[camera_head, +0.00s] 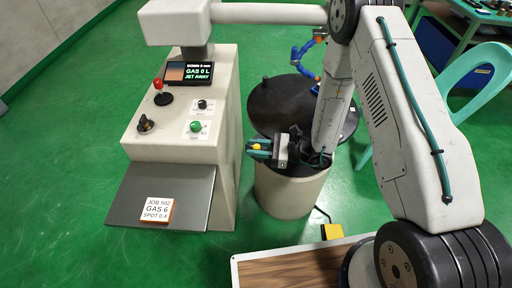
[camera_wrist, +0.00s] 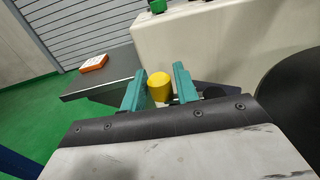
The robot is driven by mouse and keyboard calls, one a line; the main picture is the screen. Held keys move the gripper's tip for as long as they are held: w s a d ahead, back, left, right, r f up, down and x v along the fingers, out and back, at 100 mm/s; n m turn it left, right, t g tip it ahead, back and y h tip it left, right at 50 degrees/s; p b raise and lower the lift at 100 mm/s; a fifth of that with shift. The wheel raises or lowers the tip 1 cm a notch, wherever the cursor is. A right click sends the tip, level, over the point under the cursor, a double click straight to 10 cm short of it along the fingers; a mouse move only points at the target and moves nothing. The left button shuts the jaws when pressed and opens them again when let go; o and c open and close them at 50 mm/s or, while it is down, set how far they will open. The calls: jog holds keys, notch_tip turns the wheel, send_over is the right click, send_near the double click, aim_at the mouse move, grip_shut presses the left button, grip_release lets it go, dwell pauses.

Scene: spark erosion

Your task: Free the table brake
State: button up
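A yellow knob (camera_wrist: 159,86) shows between the teal fingers of my gripper (camera_wrist: 160,80) in the wrist view. The fingers stand apart, with a narrow gap visible on the knob's right side; whether the left finger touches it I cannot tell. In the head view the knob (camera_head: 257,147) shows at my gripper (camera_head: 259,149), by the left edge of the round black table (camera_head: 268,105) on its pale drum. What the knob is mounted on is hidden, and no label marks it as the brake.
The control console (camera_head: 222,120) stands left of the table, with a red-topped joystick (camera_head: 160,92), green knob (camera_head: 195,127) and display reading "GAS 0 L, JET AWAY" (camera_head: 190,73). Its shelf (camera_head: 190,190) holds a job card (camera_head: 157,209). A yellow box (camera_head: 332,231) is on the floor.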

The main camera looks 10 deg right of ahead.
grip_shut()
jog(key=shift+w+a+m+t+h, duration=0.2)
jog(key=shift+a+m+t+h, duration=0.15)
jog(key=shift+m+t, duration=0.5)
jog(key=shift+o, duration=2.2)
grip_release()
jog(key=shift+d, duration=0.15)
jog(key=v, duration=0.7)
jog(key=shift+s+d, duration=0.2)
jog(key=shift+d, duration=0.05)
